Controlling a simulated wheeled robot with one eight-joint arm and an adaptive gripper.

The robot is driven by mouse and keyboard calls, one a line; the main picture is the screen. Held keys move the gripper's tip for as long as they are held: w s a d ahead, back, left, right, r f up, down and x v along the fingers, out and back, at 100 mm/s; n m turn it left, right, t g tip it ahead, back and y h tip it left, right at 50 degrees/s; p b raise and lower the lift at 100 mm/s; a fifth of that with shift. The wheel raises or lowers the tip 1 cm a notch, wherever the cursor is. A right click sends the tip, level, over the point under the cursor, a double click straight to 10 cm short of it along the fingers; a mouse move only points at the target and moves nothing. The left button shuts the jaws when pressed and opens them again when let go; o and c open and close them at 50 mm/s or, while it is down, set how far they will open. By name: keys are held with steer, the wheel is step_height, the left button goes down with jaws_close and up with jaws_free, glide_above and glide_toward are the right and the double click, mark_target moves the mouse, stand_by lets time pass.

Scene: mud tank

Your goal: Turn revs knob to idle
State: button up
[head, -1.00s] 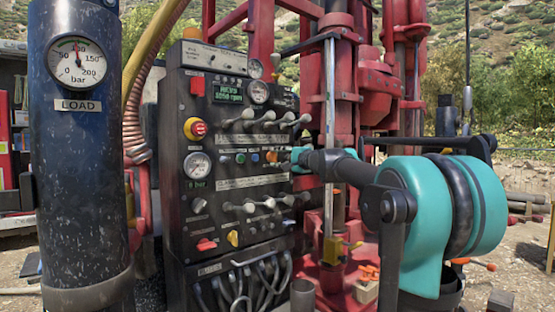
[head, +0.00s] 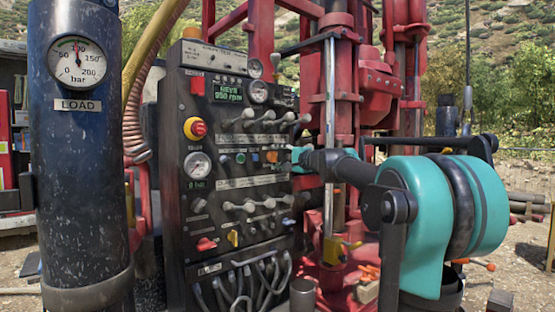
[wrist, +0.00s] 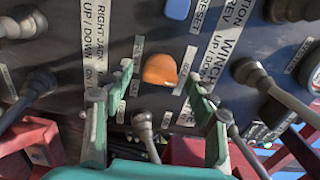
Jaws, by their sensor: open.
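The revs knob is an orange knob (head: 271,156) in the middle row of the black control panel (head: 225,220); it also shows in the wrist view (wrist: 160,69), between two white labels, the right one reading like IDLE. My gripper (head: 290,156) reaches in from the right, close in front of it. In the wrist view the two green fingers of my gripper (wrist: 159,78) are open, one on each side of the knob, with visible gaps. The green display (head: 228,92) reads REVS 950 rpm.
Grey levers (head: 262,120) stand in rows above and below the knob. Blue and green buttons (head: 240,158) are to its left. A blue button (wrist: 177,8) sits above it in the wrist view. Red drill-rig parts (head: 375,80) rise behind my arm.

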steer(key=v, duration=1.2)
